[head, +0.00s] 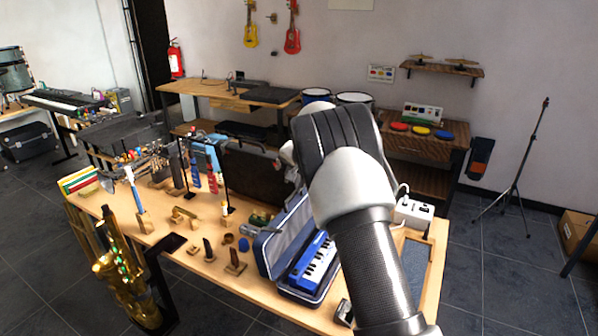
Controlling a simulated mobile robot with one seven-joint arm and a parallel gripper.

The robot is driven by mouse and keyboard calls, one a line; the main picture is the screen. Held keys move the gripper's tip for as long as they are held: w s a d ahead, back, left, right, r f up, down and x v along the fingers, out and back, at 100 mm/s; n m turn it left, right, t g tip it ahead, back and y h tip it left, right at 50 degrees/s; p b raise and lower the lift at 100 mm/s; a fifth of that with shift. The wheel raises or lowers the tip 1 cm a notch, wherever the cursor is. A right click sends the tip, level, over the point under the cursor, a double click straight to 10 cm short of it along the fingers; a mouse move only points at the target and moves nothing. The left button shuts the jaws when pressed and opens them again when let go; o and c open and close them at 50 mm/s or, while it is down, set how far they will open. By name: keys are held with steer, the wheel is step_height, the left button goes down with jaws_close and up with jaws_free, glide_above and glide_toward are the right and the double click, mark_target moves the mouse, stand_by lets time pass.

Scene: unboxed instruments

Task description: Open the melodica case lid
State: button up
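The melodica case (287,290) sits on the near wooden table, right of the table's middle. Its lid (282,236) stands raised and tilted on the left side of the case, with a blue-grey lining showing. A blue melodica (313,266) with black and white keys lies in the base. My arm crosses in front of the case's right side and hides part of it. My gripper's fingers are hidden behind my arm, so I cannot see whether they touch the lid.
Small wooden stands and instrument parts (234,262) lie left of the case. A dark hard case (255,172) stands behind it. A white box (413,213) and a grey pad (414,267) are to its right. A gold saxophone (122,265) stands at the table's left front.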

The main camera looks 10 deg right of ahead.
steer(key=a+v, duration=0.1)
steer(key=v, duration=0.7)
steer(key=shift+s+d+r, duration=0.25)
steer(key=shift+d+r, duration=0.1)
steer(key=shift+d, duration=0.15)
steer(key=s+r+n, duration=0.1)
steer(key=s+r, duration=0.4)
steer(key=s, duration=0.3)
steer(key=s+r+n+p, duration=0.15)
steer(key=s+r, duration=0.25)
steer(key=s, duration=0.4)
steer(key=s+r+n, duration=0.2)
steer(key=s+r, duration=0.3)
steer(key=s, duration=0.3)
steer(key=s+d+f+n, duration=0.1)
steer(key=s+n, duration=0.1)
steer(key=s, duration=0.8)
steer(key=s+f+n+g+h, duration=0.1)
steer(key=s+f, duration=0.1)
steer(key=s, duration=0.9)
steer(key=shift+s+d+f+n+p, duration=0.3)
steer(key=shift+d+n, duration=0.05)
steer(key=shift+d, duration=0.05)
